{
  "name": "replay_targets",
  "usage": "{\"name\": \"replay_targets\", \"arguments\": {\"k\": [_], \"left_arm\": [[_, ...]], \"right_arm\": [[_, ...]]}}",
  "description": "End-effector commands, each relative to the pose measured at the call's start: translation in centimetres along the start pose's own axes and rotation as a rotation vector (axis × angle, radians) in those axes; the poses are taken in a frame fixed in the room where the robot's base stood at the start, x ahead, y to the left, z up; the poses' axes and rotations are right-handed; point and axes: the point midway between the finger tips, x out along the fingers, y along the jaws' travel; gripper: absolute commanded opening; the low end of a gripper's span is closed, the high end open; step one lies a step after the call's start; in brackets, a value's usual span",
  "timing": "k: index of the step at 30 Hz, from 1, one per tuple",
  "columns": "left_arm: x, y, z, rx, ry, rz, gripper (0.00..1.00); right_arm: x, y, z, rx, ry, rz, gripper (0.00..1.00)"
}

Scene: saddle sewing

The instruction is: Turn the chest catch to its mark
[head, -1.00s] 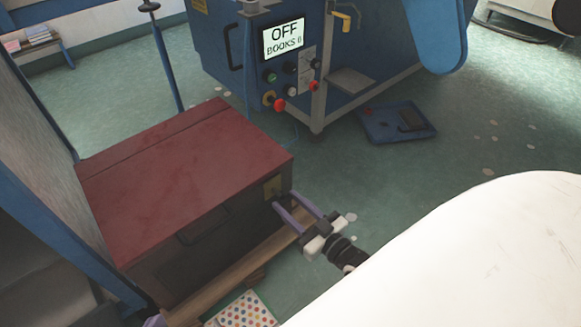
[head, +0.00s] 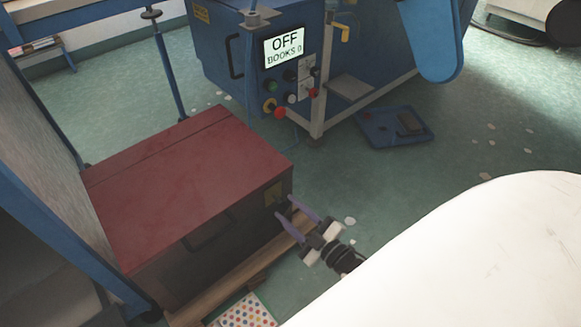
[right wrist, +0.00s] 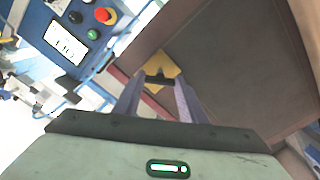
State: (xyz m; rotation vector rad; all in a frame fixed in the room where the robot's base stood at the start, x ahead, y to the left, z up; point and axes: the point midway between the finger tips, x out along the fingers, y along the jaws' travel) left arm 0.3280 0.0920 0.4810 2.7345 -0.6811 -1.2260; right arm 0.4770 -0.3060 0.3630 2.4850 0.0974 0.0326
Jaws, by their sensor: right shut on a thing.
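The chest (head: 190,185) has a dark red lid, which is down, and dark brown sides. Its catch plate (head: 274,193) is yellow brass, on the front near the right corner. In the right wrist view the brass plate (right wrist: 162,62) carries a small dark catch (right wrist: 159,79), which lies roughly level across the picture. My right gripper (head: 285,207) reaches the chest front at the plate. In the right wrist view its two purple fingers (right wrist: 157,92) are shut on the catch, one on each side. I cannot make out the mark. My left gripper is not in view.
A blue machine (head: 355,50) with a screen reading OFF and BOOKS 0 stands behind the chest. A blue tray (head: 385,136) lies on the floor to its right. A dotted sheet (head: 245,311) lies at the bottom. A white rounded surface (head: 480,260) fills the lower right.

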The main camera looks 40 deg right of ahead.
Motion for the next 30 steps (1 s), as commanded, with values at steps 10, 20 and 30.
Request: {"name": "replay_targets", "arguments": {"k": [10, 20, 30], "left_arm": [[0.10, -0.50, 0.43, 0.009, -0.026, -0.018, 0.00], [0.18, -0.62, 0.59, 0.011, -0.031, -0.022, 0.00], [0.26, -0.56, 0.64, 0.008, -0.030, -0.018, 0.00]], "right_arm": [[-0.11, -0.10, 0.04, -0.328, -0.003, -0.001, 0.15], [-0.12, -0.12, 0.09, -0.629, -0.002, -0.001, 0.15], [-0.15, -0.11, 0.13, -0.844, -0.002, -0.002, 0.15]]}}
